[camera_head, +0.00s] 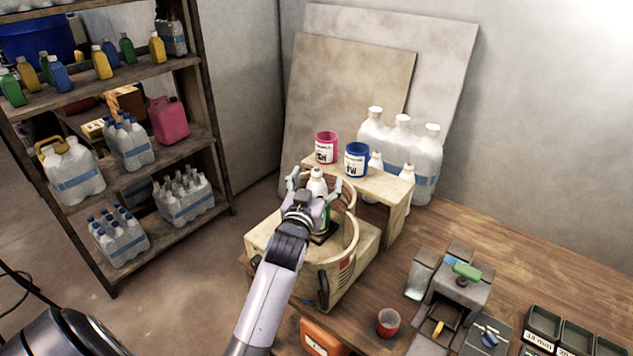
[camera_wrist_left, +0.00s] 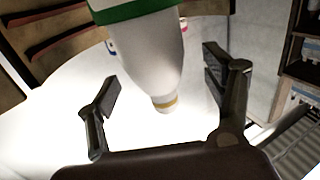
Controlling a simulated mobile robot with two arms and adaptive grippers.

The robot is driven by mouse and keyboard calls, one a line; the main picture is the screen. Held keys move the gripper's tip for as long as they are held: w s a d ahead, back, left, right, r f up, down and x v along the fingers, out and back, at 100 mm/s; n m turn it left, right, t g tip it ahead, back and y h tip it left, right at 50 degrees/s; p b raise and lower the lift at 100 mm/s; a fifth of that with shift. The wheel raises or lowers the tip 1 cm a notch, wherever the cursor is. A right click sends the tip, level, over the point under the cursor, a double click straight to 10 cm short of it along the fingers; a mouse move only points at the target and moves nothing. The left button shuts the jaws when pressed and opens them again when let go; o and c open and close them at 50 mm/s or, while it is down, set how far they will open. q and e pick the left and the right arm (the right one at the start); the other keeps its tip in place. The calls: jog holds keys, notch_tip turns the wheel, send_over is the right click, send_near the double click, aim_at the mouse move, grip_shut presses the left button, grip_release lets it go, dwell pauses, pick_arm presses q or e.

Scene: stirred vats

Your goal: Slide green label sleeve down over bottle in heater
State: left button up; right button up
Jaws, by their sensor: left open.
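A white bottle (camera_head: 317,186) stands upright in the heater (camera_head: 349,240), a pale box with a curved wall around the bottle. The green label sleeve (camera_head: 327,217) is around the bottle's body, below its shoulder, mostly hidden by my arm. In the left wrist view the bottle (camera_wrist_left: 150,60) appears upside down, and the sleeve's green band (camera_wrist_left: 135,10) crosses it at the top edge. My left gripper (camera_head: 313,180) is open, with its fingers apart on either side of the bottle's top. In the wrist view the open fingers (camera_wrist_left: 163,88) show clear gaps beside the bottle. My right gripper is not in view.
A red cup (camera_head: 388,322) and a grey device (camera_head: 462,290) are at the front right. Shelves (camera_head: 195,110) stand at left.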

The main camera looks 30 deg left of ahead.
pick_arm(q)
notch_tip(320, 180, up, 10)
dwell(0.7)
jog(key=shift+f, duration=0.1)
dwell(0.6)
